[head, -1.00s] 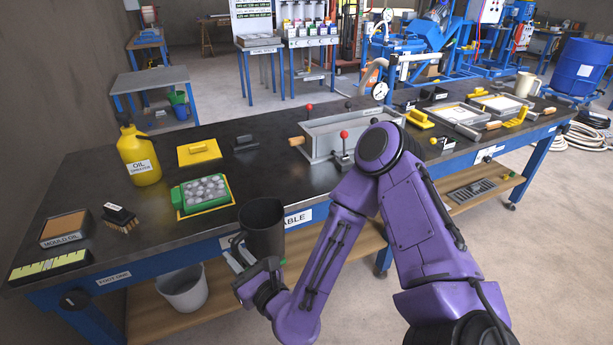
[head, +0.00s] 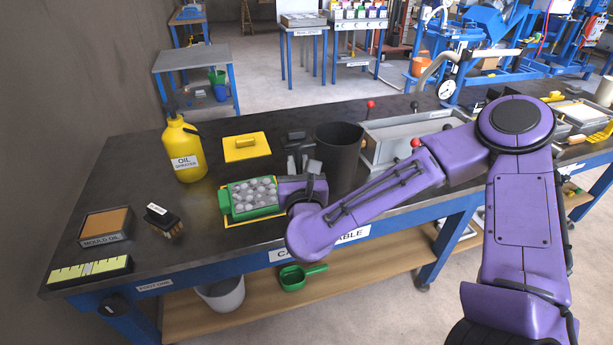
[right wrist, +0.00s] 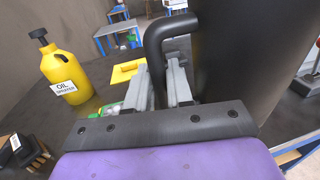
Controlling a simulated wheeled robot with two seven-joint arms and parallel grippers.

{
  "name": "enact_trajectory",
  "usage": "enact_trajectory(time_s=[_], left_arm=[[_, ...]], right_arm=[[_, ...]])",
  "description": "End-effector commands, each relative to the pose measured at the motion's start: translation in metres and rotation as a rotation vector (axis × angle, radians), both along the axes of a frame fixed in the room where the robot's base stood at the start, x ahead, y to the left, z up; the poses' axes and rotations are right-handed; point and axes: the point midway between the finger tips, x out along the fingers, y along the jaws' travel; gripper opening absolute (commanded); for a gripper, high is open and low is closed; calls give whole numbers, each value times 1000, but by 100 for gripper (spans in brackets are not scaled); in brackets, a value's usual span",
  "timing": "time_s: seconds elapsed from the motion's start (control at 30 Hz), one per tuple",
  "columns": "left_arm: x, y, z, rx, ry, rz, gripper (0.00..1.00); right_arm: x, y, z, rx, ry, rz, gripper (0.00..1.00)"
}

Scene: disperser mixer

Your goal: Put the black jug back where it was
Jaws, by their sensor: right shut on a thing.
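The black jug (head: 338,160) is upright over the table's front part, between the green tray and the grey metal trough. Its dark body also fills the right side of the right wrist view (right wrist: 240,55). My right gripper (head: 303,160) is at the jug's left side, shut on its handle; in the right wrist view the two fingers (right wrist: 168,85) are around the lower part of the handle. The arm hides part of the jug's base, so I cannot tell whether it touches the table top. My left gripper is not in view.
On the black table (head: 120,205) are a yellow oil sprayer (head: 184,150), a yellow float (head: 246,146), a green tray (head: 252,197) of round pieces, a brush (head: 163,219) and a mould oil box (head: 105,226). The metal trough (head: 410,130) is close right of the jug.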

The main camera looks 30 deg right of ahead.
Motion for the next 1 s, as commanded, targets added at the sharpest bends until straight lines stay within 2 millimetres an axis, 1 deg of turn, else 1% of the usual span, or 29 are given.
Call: enact_trajectory(time_s=[0.03, 0.13, 0.2, 0.3, 0.4, 0.53, 0.6, 0.7, 0.77, 1.0], left_arm=[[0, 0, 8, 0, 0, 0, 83], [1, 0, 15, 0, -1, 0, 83], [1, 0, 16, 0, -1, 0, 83], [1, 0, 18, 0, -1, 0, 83], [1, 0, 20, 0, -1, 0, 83], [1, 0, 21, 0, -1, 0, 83], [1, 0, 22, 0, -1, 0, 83], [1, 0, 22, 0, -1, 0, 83], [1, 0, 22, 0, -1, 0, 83], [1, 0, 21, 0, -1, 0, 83]], right_arm=[[12, -9, -2, -2, 1, -7, 0], [35, -25, -15, -3, 1, -8, 0], [47, -30, -33, -5, 3, -4, 0], [61, -38, -53, -5, 1, -1, 0], [70, -42, -65, -3, -2, 1, 0], [78, -47, -77, -3, -1, 1, 0], [79, -46, -90, -4, 1, 3, 0], [79, -45, -103, -3, -1, 4, 0], [79, -46, -106, -1, -3, 3, 0], [79, -46, -107, -1, -4, 3, 0]])
